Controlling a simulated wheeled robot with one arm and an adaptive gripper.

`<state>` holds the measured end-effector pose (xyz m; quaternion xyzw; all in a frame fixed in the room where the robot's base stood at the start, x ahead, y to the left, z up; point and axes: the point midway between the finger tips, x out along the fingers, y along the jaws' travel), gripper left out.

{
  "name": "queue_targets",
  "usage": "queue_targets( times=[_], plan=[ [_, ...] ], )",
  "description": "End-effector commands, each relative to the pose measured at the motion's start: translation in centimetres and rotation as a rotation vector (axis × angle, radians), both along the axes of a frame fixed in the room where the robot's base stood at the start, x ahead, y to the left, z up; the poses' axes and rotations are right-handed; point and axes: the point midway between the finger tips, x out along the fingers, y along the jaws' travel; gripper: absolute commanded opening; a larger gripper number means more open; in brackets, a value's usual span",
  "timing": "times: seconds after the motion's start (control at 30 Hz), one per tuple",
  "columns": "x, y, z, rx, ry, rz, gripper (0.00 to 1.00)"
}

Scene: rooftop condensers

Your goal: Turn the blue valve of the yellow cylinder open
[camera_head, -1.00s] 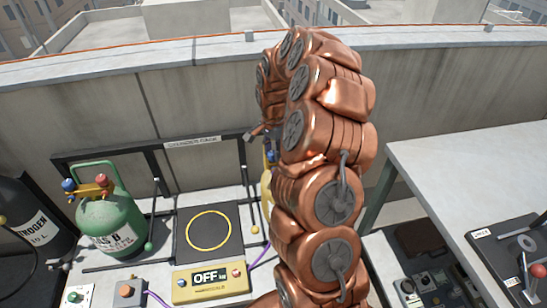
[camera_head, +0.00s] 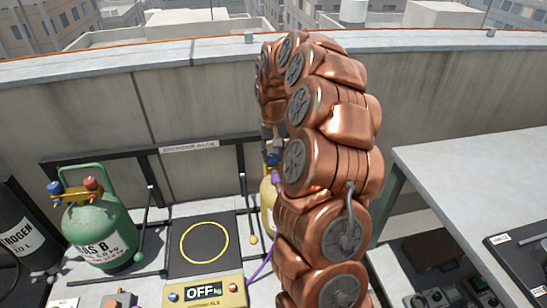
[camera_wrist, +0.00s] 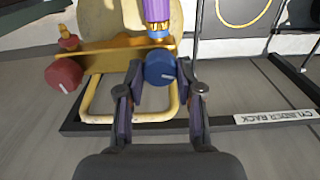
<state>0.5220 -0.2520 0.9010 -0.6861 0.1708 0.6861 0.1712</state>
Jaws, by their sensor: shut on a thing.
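The yellow cylinder (camera_head: 267,197) stands behind my copper arm in the head view, mostly hidden by it. In the wrist view its yellow top (camera_wrist: 108,22) shows with a brass manifold. The blue valve (camera_wrist: 160,69) is a round knob with a white mark, on the right end of the manifold. A red valve (camera_wrist: 64,75) sits on the left end. My gripper (camera_wrist: 160,82) has one finger on each side of the blue valve and is shut on it. A purple hose (camera_wrist: 157,12) with a brass fitting joins the manifold beside the blue valve.
A green cylinder (camera_head: 101,232) with red and blue valves stands left in the cylinder rack (camera_head: 190,147). A scale pad with a yellow ring (camera_head: 204,242) and a display reading OFF (camera_head: 203,291) lie between. A grey table (camera_head: 470,170) is at right, the parapet wall behind.

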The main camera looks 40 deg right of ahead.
Motion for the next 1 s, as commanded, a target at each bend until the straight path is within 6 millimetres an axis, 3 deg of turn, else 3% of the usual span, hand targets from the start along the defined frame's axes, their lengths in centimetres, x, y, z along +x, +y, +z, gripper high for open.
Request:
queue_targets(
  times=[1.0],
  plan=[
    [-0.08, 0.06, -0.04, 0.003, 0.003, 0.966, 0.01]
  ],
)
